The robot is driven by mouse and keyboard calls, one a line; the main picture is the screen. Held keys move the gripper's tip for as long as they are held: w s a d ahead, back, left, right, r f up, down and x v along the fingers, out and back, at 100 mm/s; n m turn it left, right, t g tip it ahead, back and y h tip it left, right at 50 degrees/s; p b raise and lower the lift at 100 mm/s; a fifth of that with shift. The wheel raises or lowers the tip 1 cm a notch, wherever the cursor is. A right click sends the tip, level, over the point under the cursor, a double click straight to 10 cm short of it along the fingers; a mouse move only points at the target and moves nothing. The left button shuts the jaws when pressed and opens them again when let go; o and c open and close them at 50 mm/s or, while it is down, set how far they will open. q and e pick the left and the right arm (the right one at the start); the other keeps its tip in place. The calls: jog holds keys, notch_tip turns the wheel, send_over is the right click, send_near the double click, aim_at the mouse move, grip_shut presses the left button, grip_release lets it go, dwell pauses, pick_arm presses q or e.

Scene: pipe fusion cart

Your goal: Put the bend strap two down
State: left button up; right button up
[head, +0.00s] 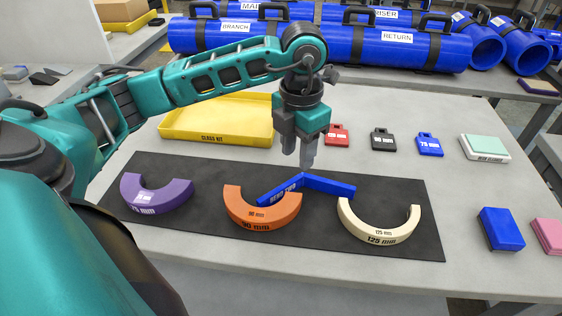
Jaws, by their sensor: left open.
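The bend strap two (325,185) is a blue, V-shaped piece with partly legible dark lettering. It rests on the black mat (225,172), its bend pointing away from me, between and behind the orange and cream half rings. Its left arm reaches close to the orange ring's top; I cannot tell if they touch. My left gripper (298,153) points down just above and behind the strap's bend. It is open, with nothing seen between its fingers. My right gripper is not in view.
Purple (155,198), orange (262,210) and cream (380,228) half rings lie on the mat. Behind are a yellow tray (218,121) and red, black and blue tags (383,139). A blue block (501,230) sits right. Blue labelled pipes (330,48) line the back.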

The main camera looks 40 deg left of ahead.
aim_at(294, 179)
pick_arm(q)
jog(key=shift+s+a+f, duration=0.1)
jog(key=shift+f, duration=1.65)
jog(key=shift+s+a+f, duration=0.1)
jog(key=shift+f, duration=1.6)
grip_shut()
